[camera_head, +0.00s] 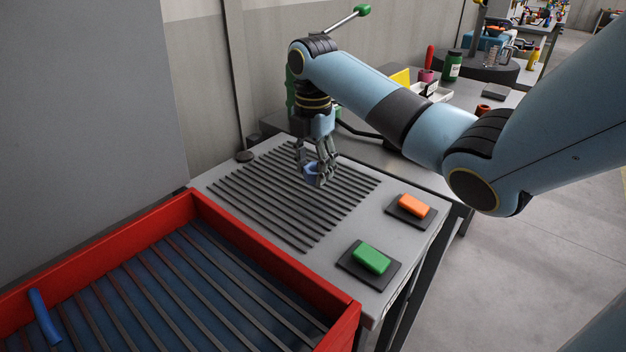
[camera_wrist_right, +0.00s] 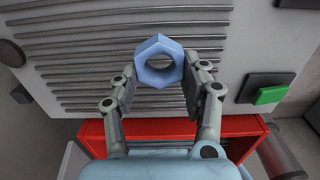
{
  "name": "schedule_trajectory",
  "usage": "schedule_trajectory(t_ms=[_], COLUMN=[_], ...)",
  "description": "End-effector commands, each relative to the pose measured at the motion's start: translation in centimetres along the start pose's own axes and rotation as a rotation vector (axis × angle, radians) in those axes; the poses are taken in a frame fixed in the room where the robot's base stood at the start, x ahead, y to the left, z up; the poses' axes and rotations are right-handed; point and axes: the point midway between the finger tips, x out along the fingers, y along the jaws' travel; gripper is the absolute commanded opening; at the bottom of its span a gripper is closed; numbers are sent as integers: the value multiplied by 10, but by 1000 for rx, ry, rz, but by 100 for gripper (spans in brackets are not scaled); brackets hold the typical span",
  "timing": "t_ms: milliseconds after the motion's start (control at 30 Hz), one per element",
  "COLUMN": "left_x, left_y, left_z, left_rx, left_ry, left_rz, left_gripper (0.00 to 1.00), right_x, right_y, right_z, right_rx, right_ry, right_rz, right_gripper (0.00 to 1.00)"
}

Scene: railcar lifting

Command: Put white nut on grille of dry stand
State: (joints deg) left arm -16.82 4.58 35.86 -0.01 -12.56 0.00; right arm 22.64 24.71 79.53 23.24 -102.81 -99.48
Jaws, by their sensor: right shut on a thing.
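The nut (camera_head: 311,169), which looks pale blue in these pictures, is a hexagonal ring. My right gripper (camera_head: 316,176) is shut on it, and it also shows between the fingers in the right wrist view (camera_wrist_right: 158,45). The gripper points down over the dark-slatted grille (camera_head: 262,205) on the grey stand (camera_head: 385,235), towards its right half. The grille also shows behind the nut in the right wrist view (camera_wrist_right: 90,60). I cannot tell whether the nut touches the slats. My left gripper is not in view.
A red-walled bin (camera_head: 275,265) with a slatted floor stands in front; a blue piece (camera_head: 44,318) lies in it. A green block (camera_head: 371,258) and an orange block (camera_head: 414,205) sit on dark pads at the stand's right side. Most of the grille is clear.

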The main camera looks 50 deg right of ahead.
Motion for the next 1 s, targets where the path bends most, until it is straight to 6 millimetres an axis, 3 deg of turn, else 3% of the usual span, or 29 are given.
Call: schedule_trajectory(t_ms=[233, 633, 667, 833, 1000], left_x=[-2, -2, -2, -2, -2], left_y=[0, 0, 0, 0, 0], left_z=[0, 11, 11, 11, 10], left_rx=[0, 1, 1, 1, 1], left_ry=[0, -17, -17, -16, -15], left_rz=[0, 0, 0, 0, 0], left_gripper=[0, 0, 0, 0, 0], right_x=[34, 41, 41, 40, 40], right_y=[0, 0, -1, -1, -1], right_z=[0, 0, 0, 0, 0], right_rx=[0, 0, 0, 0, 0], right_ry=[1, 1, 1, 1, 1], right_rz=[-1, 0, 0, 0, 0], right_gripper=[0, 0, 48, 68, 68])
